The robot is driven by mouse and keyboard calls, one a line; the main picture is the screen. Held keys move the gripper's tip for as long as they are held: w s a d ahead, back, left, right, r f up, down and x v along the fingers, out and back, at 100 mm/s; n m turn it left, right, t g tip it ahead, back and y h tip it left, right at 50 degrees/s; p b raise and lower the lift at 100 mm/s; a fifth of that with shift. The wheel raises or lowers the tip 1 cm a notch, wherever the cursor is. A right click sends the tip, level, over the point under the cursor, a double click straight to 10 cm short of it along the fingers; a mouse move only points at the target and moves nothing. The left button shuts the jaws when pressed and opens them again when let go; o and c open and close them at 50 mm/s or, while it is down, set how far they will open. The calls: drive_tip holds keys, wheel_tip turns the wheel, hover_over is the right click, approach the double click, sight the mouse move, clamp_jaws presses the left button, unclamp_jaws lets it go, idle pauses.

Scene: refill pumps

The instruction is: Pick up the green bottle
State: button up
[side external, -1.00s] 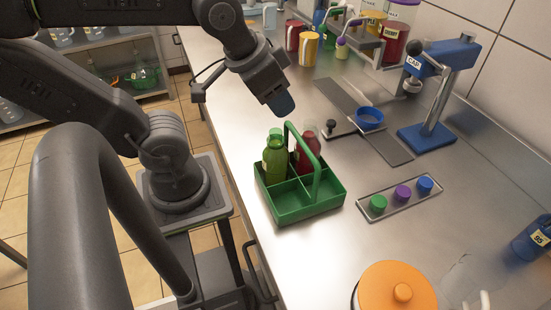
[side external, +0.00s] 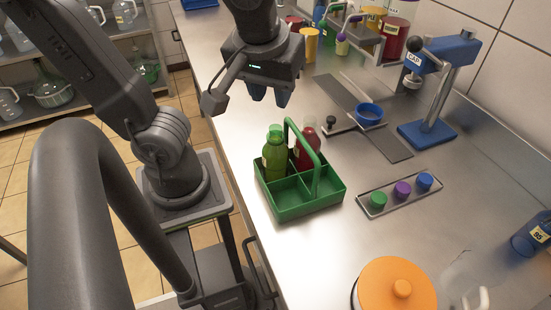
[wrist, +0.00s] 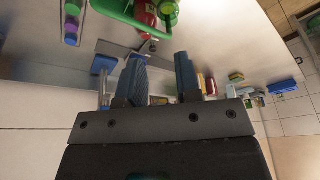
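The green bottle (side external: 275,158) stands upright in a back compartment of the green carrier (side external: 312,207), beside a red bottle (side external: 304,152). In the wrist view the green bottle (wrist: 169,12) shows at the top edge, partly cut off. My gripper (side external: 270,97) is above and behind the carrier, apart from the bottle. Its blue fingers (wrist: 160,75) are spread in the wrist view, with nothing between them.
A tray of green, purple and blue caps (side external: 400,194) lies right of the carrier. A blue cap press (side external: 432,120) stands behind it. An orange-lidded container (side external: 397,287) is at the front. Bare steel counter lies between these.

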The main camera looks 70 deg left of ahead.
sight(275, 127)
drive_tip(key=a+f+n, duration=0.1)
drive_tip(key=f, duration=0.2)
drive_tip(key=w+a+f+n+y, duration=0.1)
drive_tip(key=f, duration=0.3)
drive_tip(key=w+a+f+n, duration=0.1)
drive_tip(key=a+f, duration=0.1)
drive_tip(key=f, duration=0.2)
drive_tip(key=shift+w+f, duration=0.1)
drive_tip(key=shift+w, duration=0.05)
idle(0.3)
drive_tip(key=shift+c, duration=0.5)
clamp_jaws()
